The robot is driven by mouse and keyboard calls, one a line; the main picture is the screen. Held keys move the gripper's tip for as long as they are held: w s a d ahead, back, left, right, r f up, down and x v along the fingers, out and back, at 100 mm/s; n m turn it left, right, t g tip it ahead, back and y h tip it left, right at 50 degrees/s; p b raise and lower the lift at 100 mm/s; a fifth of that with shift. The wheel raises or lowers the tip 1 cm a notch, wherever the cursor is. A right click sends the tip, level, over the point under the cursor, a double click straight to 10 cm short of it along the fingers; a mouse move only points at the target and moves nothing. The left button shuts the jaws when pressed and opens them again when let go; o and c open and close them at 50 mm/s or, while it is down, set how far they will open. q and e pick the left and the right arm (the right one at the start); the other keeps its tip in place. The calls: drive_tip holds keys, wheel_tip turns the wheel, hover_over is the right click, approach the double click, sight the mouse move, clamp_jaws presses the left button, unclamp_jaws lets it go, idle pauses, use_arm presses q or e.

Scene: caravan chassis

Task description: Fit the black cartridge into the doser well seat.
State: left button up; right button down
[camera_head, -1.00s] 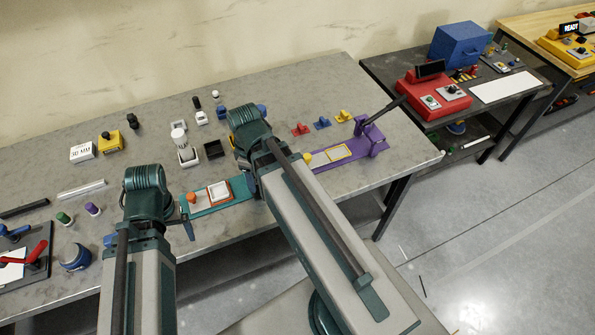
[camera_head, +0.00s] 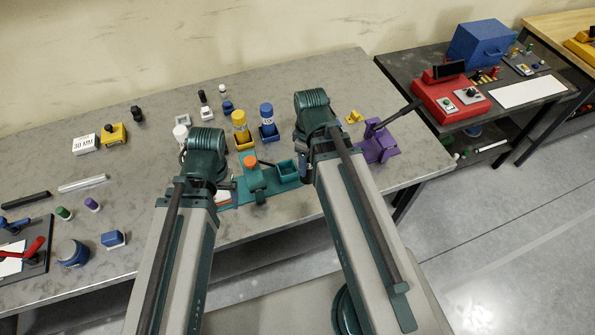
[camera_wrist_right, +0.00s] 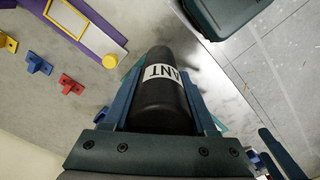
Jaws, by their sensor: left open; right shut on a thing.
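The black cartridge (camera_wrist_right: 165,92) with a white label fills the middle of the right wrist view, between the blue fingers of my right gripper (camera_wrist_right: 160,80), which is shut on it. In the head view the cartridge is hidden by my right arm. The teal doser (camera_head: 254,178) has an orange knob (camera_head: 250,161) and an open teal well (camera_head: 288,173) on the table near its front edge. My right wrist is over the table, just right of the well. My left gripper (camera_head: 228,185) is open, mostly hidden under its wrist, just left of the doser.
Yellow (camera_head: 240,124) and blue (camera_head: 267,114) bottles stand in matching seats behind the doser. A white cylinder (camera_head: 180,132) is partly hidden by my left arm. A purple stand (camera_head: 378,145) with a dark lever is to the right. Left of my left arm, the table has open patches.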

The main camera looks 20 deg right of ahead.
sight(306, 178)
drive_tip(key=shift+s+a+f+b, duration=0.1)
drive_tip(key=shift+a+f+b, duration=0.05)
drive_tip(key=shift+f+b, duration=0.45)
drive_tip(key=shift+s+a+f+b, duration=0.1)
drive_tip(key=shift+f+b, duration=0.25)
drive_tip(key=shift+f, duration=0.3)
drive_tip(key=shift+w+d+f+b, duration=0.1)
drive_tip(key=shift+w+f+b, duration=0.05)
drive_tip(key=shift+f+b, duration=0.6)
use_arm(q)
wheel_tip(306, 178, down, 8)
drive_tip(key=b, duration=0.4)
use_arm(e)
wheel_tip(306, 178, down, 4)
drive_tip(key=shift+f, duration=0.1)
use_arm(q)
wheel_tip(306, 178, up, 16)
drive_tip(key=p, duration=1.6)
drive_tip(key=shift+s+a, duration=0.15)
use_arm(e)
drive_tip(key=w+a+r+m, duration=0.1)
drive_tip(key=w+r+m, duration=0.1)
drive_tip(key=w+r, duration=0.3)
drive_tip(key=w+a+r+m, duration=0.2)
drive_tip(key=w+r+m, duration=0.1)
drive_tip(key=r, duration=0.8)
drive_tip(key=shift+w+a+r+m, duration=0.25)
drive_tip(key=shift+w+m, duration=0.05)
drive_tip(key=shift+w, duration=0.55)
drive_tip(key=shift+f, duration=0.1)
